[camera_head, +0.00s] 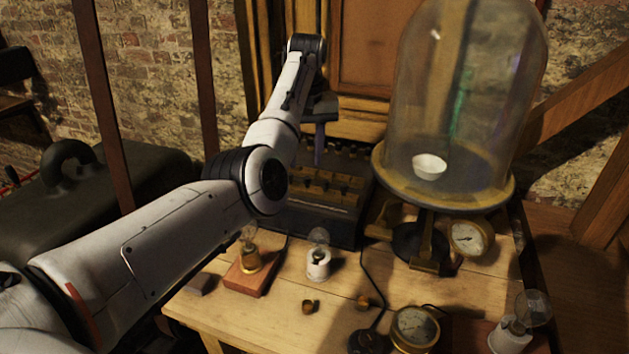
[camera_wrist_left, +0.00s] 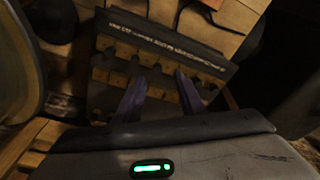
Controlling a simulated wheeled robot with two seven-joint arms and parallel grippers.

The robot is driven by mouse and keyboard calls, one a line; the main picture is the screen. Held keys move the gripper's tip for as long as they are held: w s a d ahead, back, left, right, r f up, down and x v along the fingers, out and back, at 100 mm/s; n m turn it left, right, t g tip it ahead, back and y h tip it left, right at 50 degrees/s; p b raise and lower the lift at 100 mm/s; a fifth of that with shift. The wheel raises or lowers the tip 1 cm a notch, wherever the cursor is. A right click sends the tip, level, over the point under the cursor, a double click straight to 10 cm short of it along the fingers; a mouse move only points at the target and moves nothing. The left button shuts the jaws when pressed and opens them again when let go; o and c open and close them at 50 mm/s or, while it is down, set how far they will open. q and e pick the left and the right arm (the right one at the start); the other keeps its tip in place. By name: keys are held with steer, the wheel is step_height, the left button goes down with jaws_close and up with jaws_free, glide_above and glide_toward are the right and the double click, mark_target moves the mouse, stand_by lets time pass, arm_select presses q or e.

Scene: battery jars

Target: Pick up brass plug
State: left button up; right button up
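A dark box (camera_head: 318,222) with rows of brass blocks (camera_head: 325,185) stands at the back of the table. It also shows in the left wrist view (camera_wrist_left: 165,37), with brass blocks and several small dark plug-like knobs between them. I cannot tell which is the brass plug. Two small brass pieces lie on the table, one at left (camera_head: 308,306) and one at right (camera_head: 363,302). My left gripper (camera_head: 320,155) points down above the back of the box. In the left wrist view its two fingers (camera_wrist_left: 160,90) are apart with nothing seen between them. My right gripper is out of view.
A glass bell jar (camera_head: 470,100) on a brass-rimmed stand with a gauge (camera_head: 467,238) is right of the box. A small lamp on a wooden block (camera_head: 247,280), a white-based bulb (camera_head: 318,264) and a round dial (camera_head: 415,328) stand in front. A dark cord runs across the table.

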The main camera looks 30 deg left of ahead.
mark_target(307, 177)
arm_select(q)
steer(key=shift+w+a+f+p, duration=0.1)
steer(key=shift+w+f+p, duration=0.15)
steer(key=shift+f, duration=1.25)
steer(key=shift+w+f+p, duration=0.15)
steer(key=shift+f+p, duration=0.05)
steer(key=shift+f, duration=1.25)
jaws_close()
